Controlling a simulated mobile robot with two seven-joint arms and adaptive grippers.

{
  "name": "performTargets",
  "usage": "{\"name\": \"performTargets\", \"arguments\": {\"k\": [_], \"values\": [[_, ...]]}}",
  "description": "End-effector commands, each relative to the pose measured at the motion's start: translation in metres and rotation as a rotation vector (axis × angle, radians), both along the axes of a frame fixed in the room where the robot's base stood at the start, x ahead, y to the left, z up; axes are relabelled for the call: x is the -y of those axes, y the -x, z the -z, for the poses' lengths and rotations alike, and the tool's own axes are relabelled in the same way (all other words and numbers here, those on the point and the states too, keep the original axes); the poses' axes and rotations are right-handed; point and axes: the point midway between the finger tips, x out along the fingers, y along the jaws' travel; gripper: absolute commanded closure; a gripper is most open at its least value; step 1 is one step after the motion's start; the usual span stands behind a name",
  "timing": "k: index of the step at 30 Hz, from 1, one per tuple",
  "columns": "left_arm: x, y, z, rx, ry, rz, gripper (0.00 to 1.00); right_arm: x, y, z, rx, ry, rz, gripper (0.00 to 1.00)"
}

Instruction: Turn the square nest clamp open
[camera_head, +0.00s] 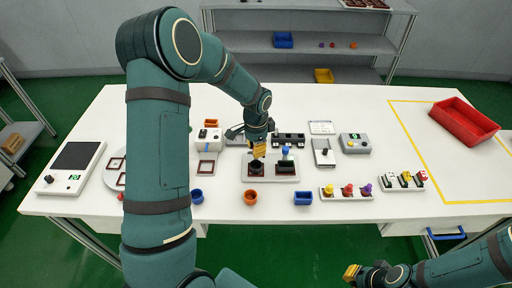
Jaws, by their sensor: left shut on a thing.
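An orange cup (250,197) and two blue cups (197,196) (303,198) stand along the front edge. A rack with coloured knobs (346,195) is to the right. A red bin (465,120) lies at the far right. Free table surrounds the bin.

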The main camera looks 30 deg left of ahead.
Motion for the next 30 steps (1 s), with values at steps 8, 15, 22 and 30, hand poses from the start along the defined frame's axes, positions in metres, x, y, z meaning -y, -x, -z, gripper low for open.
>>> {"name": "performTargets", "arguments": {"k": [8,15,22,30], "values": [[0.000,0.000,0.000,0.000,0.000,0.000,0.46,0.000,0.000,0.000,0.000,0.000,0.000,1.00],[0.000,0.000,-0.005,0.001,-0.001,-0.001,0.46,0.000,0.000,0.000,0.000,0.000,0.000,1.00],[0.000,-0.001,-0.041,0.005,-0.001,-0.001,0.46,0.000,0.000,0.000,0.000,0.000,0.000,1.00],[0.000,0.000,-0.094,0.004,0.000,0.000,0.46,0.000,0.000,0.000,0.000,0.000,0.000,1.00]]}}
